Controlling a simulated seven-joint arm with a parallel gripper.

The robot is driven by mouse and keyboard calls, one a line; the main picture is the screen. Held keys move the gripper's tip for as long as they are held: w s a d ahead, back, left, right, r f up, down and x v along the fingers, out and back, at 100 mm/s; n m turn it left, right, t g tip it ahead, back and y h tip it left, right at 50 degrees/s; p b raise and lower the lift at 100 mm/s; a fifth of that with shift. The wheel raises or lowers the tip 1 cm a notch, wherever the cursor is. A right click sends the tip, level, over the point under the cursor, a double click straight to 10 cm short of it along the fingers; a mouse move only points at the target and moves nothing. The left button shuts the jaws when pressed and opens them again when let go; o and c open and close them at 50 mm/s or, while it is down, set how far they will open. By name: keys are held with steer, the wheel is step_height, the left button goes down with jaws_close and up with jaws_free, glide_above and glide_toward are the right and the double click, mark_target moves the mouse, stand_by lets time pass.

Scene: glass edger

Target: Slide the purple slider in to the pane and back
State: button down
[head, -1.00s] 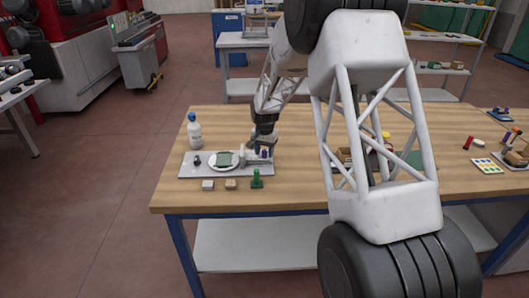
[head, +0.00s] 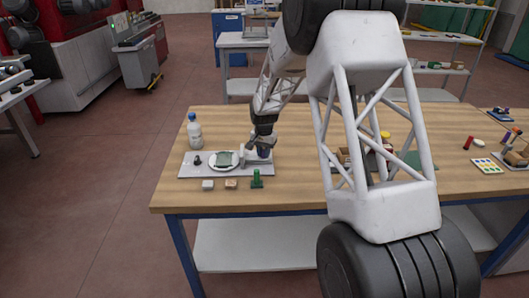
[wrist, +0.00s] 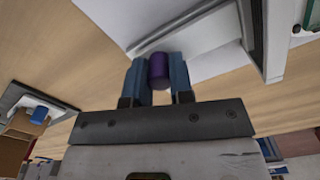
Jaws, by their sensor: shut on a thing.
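The purple slider's knob (wrist: 160,69) is a short purple cylinder between the two blue fingers of my gripper (wrist: 158,78) in the wrist view. My gripper is shut on it. In the head view the purple piece (head: 264,153) shows just below my gripper (head: 262,147), at the right part of the grey base plate (head: 202,171). The fingers partly hide the slider's mount in the head view.
A white bottle with a blue cap (head: 194,132) stands behind the plate. In front are two small blocks (head: 208,184) and a green stamp-like piece (head: 257,179). My own arm hides part of the table's middle. Bare wood lies left of the plate.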

mark_target(253, 157)
steer(key=shift+a, duration=2.15)
steer(key=c, duration=1)
jaws_free()
steer(key=shift+a, duration=0.1)
steer(key=shift+r, duration=0.1)
step_height(253, 157, up, 8)
steer(key=shift+f, duration=0.2)
